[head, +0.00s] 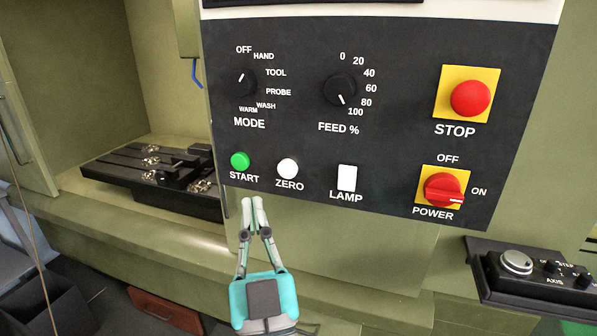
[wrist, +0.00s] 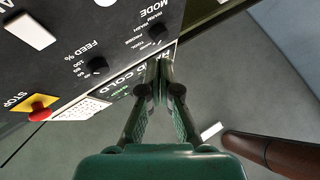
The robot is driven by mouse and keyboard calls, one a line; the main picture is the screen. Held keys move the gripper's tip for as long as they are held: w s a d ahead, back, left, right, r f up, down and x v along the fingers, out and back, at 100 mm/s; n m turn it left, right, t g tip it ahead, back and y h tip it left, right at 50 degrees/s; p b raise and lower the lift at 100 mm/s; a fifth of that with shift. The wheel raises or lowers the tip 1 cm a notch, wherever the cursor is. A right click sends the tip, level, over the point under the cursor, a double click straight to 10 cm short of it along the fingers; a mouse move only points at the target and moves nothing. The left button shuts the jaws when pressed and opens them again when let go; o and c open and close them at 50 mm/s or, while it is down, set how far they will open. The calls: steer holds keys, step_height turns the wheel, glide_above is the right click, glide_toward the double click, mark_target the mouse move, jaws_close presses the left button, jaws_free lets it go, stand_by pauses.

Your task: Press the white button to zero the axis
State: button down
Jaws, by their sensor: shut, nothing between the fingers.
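The white ZERO button (head: 287,168) is a round cap on the black control panel (head: 300,120), between the green START button (head: 239,160) and the white LAMP switch (head: 347,178). My gripper (head: 252,202) is shut and empty, fingertips together and pointing up. In the head view the tips appear below and slightly left of the ZERO button, near the panel's lower edge. They do not cover the button, and their distance from the panel is hard to tell. In the wrist view my gripper (wrist: 164,68) shows with the panel upside down behind it; I cannot make out the ZERO button there.
The MODE knob (head: 242,83) and FEED knob (head: 340,89) sit above the buttons. The red STOP button (head: 470,98) and red POWER switch (head: 444,190) are at the right. An axis pendant (head: 530,272) stands lower right. A dark vise table (head: 150,178) is at the left.

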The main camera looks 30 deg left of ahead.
mark_target(282, 164)
steer(key=shift+w, duration=0.1)
steer(key=shift+w+a, duration=0.35)
steer(key=shift+w, duration=1.05)
steer(key=shift+w+a, duration=0.35)
steer(key=shift+w, duration=1.05)
steer(key=shift+w+a, duration=0.35)
steer(key=shift+w, duration=1.05)
steer(key=shift+w, duration=0.15)
steer(key=shift+w, duration=0.25)
steer(key=shift+w+a, duration=0.2)
steer(key=shift+w, duration=0.5)
steer(key=shift+s+f, duration=0.1)
steer(key=shift+s, duration=0.05)
steer(key=shift+s+f, duration=0.1)
steer(key=shift+s, duration=0.25)
steer(key=shift+s+d, duration=0.2)
steer(key=shift+s, duration=0.3)
